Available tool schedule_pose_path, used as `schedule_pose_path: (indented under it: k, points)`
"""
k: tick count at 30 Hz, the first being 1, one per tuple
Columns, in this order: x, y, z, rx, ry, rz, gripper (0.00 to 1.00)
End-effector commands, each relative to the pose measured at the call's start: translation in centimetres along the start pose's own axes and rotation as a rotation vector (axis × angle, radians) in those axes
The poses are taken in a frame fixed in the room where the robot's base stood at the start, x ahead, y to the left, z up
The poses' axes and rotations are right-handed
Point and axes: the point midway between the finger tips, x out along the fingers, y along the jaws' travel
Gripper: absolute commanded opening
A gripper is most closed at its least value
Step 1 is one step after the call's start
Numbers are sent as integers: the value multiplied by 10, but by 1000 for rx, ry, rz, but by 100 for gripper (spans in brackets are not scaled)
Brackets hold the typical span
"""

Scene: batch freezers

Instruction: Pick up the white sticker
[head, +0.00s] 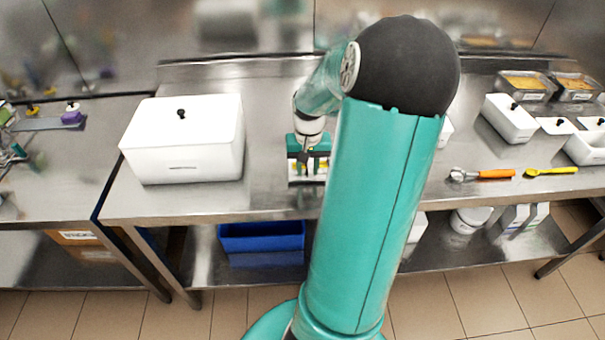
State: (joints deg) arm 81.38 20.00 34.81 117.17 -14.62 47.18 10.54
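My gripper (307,168) points down over the steel table (265,188), right of the large white box. Its fingertips are small and dark in the head view, and I cannot tell whether they are open or shut. A small white and yellowish patch (320,170) shows at the fingers. I cannot tell whether it is the white sticker, or whether it is held or lies on the table. My own arm hides the table just to the right of the gripper.
A large white box (185,140) with a black knob stands left of my gripper. An orange-handled tool (492,174) and a yellow tool (550,171) lie at the right. White containers (510,118) stand behind them. A blue bin (262,238) sits on the lower shelf.

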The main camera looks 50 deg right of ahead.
Motion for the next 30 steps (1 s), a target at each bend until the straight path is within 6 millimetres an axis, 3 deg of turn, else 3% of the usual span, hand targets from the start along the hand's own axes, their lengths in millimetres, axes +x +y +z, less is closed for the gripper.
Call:
schedule_pose_path:
  k: [8,12,30]
  points:
    - [3,0,0,0,2,0,27]
    - [3,0,0,0,1,0,0]
    - [-5,0,0,0,2,2,0]
